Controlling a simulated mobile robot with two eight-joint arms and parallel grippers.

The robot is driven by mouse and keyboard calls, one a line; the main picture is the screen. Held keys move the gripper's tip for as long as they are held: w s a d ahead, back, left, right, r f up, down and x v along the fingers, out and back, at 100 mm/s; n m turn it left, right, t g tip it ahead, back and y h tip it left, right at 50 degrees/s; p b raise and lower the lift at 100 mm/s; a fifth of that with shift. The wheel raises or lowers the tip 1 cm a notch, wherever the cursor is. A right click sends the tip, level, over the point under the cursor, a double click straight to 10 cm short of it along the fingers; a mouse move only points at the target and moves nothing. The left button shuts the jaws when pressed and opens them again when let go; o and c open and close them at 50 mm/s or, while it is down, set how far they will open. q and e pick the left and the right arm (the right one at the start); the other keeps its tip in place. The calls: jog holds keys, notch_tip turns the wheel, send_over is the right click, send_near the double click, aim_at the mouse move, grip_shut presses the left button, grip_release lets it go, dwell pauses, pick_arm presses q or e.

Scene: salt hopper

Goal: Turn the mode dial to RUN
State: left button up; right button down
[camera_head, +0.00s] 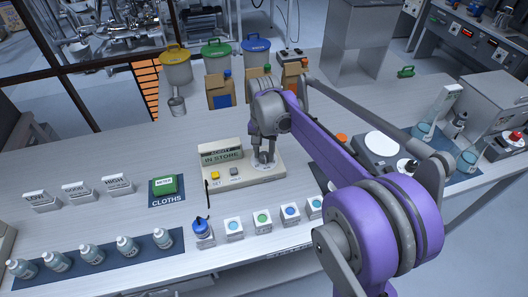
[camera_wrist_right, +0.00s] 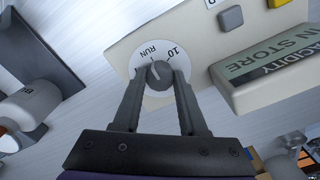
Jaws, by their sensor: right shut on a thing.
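The mode dial is a dark grey knob (camera_wrist_right: 159,76) on a white disc (camera_wrist_right: 180,59) marked RUN and 10, on a cream instrument. My right gripper (camera_head: 263,163) is shut on the knob, one finger on each side. A pale mark on the knob faces roughly towards RUN; I cannot tell whether it lines up exactly. The instrument (camera_head: 270,173) has a display (camera_head: 221,156) reading ACIDITY IN STORE. In the head view the fingers hide most of the knob. My left gripper is not in view.
A yellow button (camera_head: 215,175) and a grey button (camera_head: 234,172) sit on the instrument. Cartons (camera_head: 220,91) stand behind.

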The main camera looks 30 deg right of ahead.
aim_at(264, 155)
jog(key=shift+c, duration=2.2)
grip_release()
jog(key=shift+r, duration=0.15)
notch_tip(264, 155, up, 11)
jog(key=shift+f+p, duration=0.2)
jog(key=shift+p, duration=0.15)
jog(key=shift+f, duration=0.1)
